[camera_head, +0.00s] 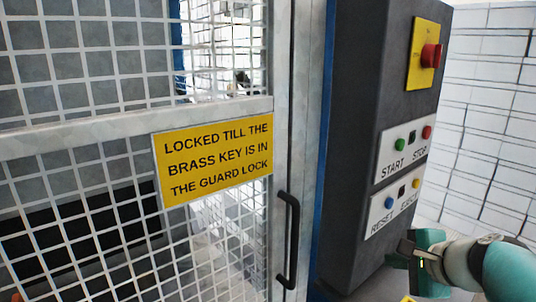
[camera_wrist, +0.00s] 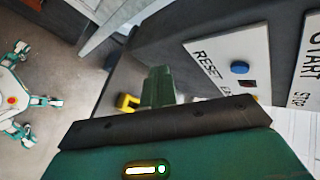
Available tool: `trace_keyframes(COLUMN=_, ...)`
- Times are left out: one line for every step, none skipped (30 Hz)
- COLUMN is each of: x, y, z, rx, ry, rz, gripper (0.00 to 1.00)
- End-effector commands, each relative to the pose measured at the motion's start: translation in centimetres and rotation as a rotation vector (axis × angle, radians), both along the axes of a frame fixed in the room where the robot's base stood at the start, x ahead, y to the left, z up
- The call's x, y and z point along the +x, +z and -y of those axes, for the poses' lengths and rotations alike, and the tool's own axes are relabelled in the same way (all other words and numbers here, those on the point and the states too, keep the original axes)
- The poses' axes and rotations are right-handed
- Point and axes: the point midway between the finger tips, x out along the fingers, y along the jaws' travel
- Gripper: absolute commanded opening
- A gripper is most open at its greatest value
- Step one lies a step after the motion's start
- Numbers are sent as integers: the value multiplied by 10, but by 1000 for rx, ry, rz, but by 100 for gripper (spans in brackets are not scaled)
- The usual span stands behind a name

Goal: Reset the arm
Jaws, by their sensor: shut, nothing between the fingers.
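My gripper (camera_head: 398,257) is in the lower right of the head view, beside the lower part of the dark control cabinet (camera_head: 365,110) and below the RESET and EJECT panel (camera_head: 395,205). It is shut and holds nothing. In the wrist view the green fingers of my gripper (camera_wrist: 158,86) show together beyond a dark bar. The RESET panel with its blue button (camera_wrist: 239,67) lies beyond them to the upper right. The gripper looks apart from the blue button, which also shows in the head view (camera_head: 389,202).
A mesh guard door with a yellow sign (camera_head: 216,160) and a black handle (camera_head: 289,240) fills the left and looks shut. Open floor (camera_wrist: 65,140) shows in the wrist view.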

Motion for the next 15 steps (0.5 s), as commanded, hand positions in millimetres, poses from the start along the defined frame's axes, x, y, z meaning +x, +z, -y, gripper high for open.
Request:
trace_keyframes(x=-13, y=-6, z=-29, rx=-118, ry=134, rz=-17, gripper=0)
trace_keyframes(x=-22, y=-11, z=-42, rx=-195, ry=214, rz=-27, gripper=0)
trace_keyframes(x=-34, y=-18, z=-58, rx=-297, ry=319, rz=-41, gripper=0)
trace_keyframes(x=-43, y=-23, z=-68, rx=-374, ry=399, rz=-50, gripper=0)
trace_keyframes(x=-53, y=-28, z=-78, rx=-452, ry=478, rz=-57, gripper=0)
trace_keyframes(x=-66, y=-35, z=-88, rx=-557, ry=585, rz=-64, gripper=0)
trace_keyframes(x=-75, y=-39, z=-94, rx=-636, ry=662, rz=-68, gripper=0)
trace_keyframes(x=-84, y=-43, z=-99, rx=-713, ry=736, rz=-71, gripper=0)
trace_keyframes(x=-95, y=-47, z=-104, rx=-810, ry=827, rz=-73, gripper=0)
trace_keyframes(x=-102, y=-50, z=-107, rx=-878, ry=890, rz=-75, gripper=0)
trace_keyframes(x=-109, y=-53, z=-108, rx=-941, ry=949, rz=-76, gripper=0)
trace_keyframes(x=-116, y=-56, z=-109, rx=-1016, ry=1015, rz=-77, gripper=0)
trace_keyframes(x=-120, y=-57, z=-109, rx=-1064, ry=1056, rz=-78, gripper=0)
trace_keyframes(x=-123, y=-58, z=-110, rx=-1106, ry=1090, rz=-79, gripper=0)
trace_keyframes(x=-127, y=-59, z=-109, rx=-1149, ry=1126, rz=-80, gripper=0)
